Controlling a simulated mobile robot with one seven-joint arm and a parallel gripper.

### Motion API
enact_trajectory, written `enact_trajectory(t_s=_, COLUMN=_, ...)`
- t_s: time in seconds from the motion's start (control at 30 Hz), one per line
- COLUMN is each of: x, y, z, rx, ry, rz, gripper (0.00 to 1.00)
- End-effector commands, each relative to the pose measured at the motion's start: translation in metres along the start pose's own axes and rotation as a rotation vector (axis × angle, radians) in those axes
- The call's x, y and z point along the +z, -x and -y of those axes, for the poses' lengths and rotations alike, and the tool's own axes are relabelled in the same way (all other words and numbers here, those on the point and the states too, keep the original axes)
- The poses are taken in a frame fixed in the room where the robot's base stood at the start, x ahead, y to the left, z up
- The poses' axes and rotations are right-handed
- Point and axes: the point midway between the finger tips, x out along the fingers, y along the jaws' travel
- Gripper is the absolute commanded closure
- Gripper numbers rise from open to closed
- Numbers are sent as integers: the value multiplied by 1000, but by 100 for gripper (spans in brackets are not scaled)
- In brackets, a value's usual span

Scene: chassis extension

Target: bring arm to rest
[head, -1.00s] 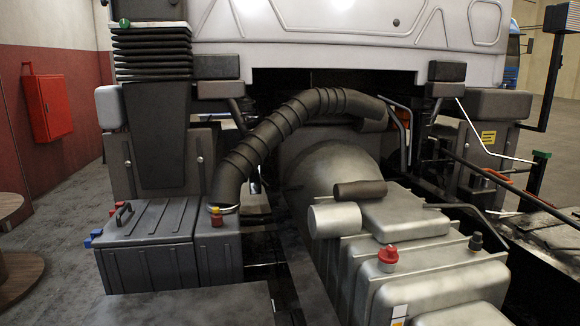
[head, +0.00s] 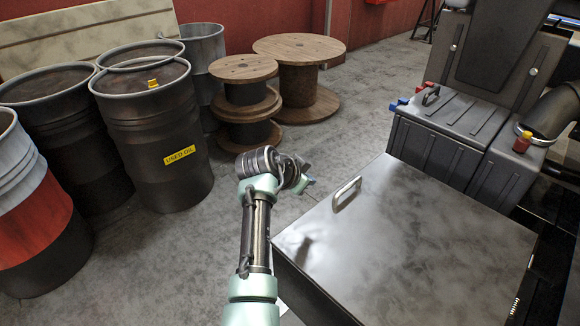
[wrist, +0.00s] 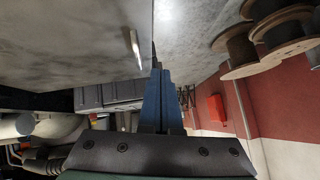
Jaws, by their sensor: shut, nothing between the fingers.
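My arm rises from the bottom of the head view and bends at the grey wrist joint. My gripper (head: 309,181) shows there only as a small bluish tip, partly hidden behind the wrist, near the left edge of the metal box lid (head: 400,240). In the wrist view my gripper (wrist: 157,72) has its blue fingers together, with nothing between them. The lid's handle (wrist: 135,48) appears just left of the fingertips in that view. I cannot tell the exact gap between the gripper and the box.
Dark drums, one marked used oil (head: 155,140), stand at left with a red-and-white drum (head: 35,215). Wooden spools (head: 300,50) stand behind. A ribbed dark box (head: 440,125) lies beyond the lid. Grey floor (head: 345,120) is free between spools and boxes.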

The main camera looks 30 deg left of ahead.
Motion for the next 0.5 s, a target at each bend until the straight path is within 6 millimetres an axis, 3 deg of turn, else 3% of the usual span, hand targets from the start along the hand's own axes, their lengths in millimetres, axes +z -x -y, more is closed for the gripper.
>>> enact_trajectory(t_s=0.3, x=1, y=49, z=8, rx=-2, ry=-1, rz=-2, gripper=100)
enact_trajectory(t_s=0.5, x=1, y=68, z=11, rx=0, ry=0, rz=-1, gripper=100)
